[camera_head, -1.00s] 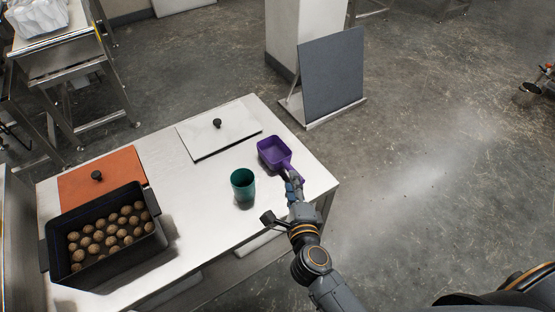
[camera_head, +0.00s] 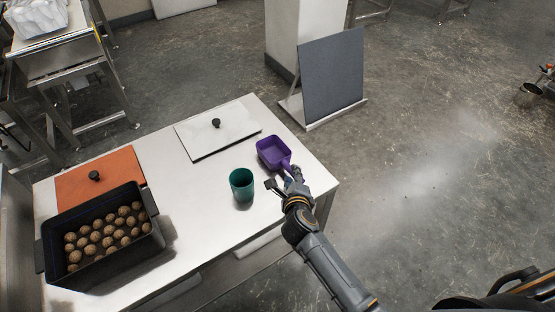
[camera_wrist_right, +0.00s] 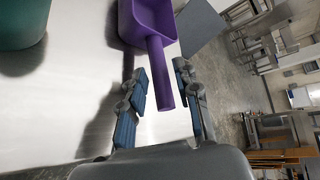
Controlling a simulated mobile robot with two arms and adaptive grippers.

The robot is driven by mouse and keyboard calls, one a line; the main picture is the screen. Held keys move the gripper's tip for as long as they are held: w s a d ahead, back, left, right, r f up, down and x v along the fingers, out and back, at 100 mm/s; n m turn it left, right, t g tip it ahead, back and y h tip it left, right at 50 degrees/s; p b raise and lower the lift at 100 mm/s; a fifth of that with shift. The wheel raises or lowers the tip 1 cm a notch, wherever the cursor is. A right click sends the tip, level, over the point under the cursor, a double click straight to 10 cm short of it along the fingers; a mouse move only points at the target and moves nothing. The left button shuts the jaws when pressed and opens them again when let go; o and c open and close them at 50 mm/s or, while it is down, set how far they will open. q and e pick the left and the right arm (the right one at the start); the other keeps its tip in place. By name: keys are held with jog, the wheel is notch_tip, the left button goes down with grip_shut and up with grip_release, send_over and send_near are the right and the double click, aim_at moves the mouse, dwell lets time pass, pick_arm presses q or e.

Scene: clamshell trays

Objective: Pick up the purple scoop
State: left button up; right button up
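The purple scoop (camera_head: 273,152) lies on the right part of the white table, with its handle pointing toward my right gripper (camera_head: 296,176). The scoop also shows at the top of the right wrist view (camera_wrist_right: 152,22). There its handle reaches down between the two blue-padded fingers of my right gripper (camera_wrist_right: 166,98). My left gripper is in neither view.
A teal cup (camera_head: 242,185) stands left of the scoop, close to my right arm. A white lid (camera_head: 215,140) lies behind it. A black bin (camera_head: 140,246) with several brown balls and an orange lid (camera_head: 98,178) are at left. The table's right edge is near the scoop.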

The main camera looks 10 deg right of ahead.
aim_at(291, 171)
jog(key=x, duration=0.4)
jog(key=shift+f+b, duration=0.15)
jog(key=shift+b, duration=0.15)
jog(key=shift+s, duration=0.1)
grip_shut()
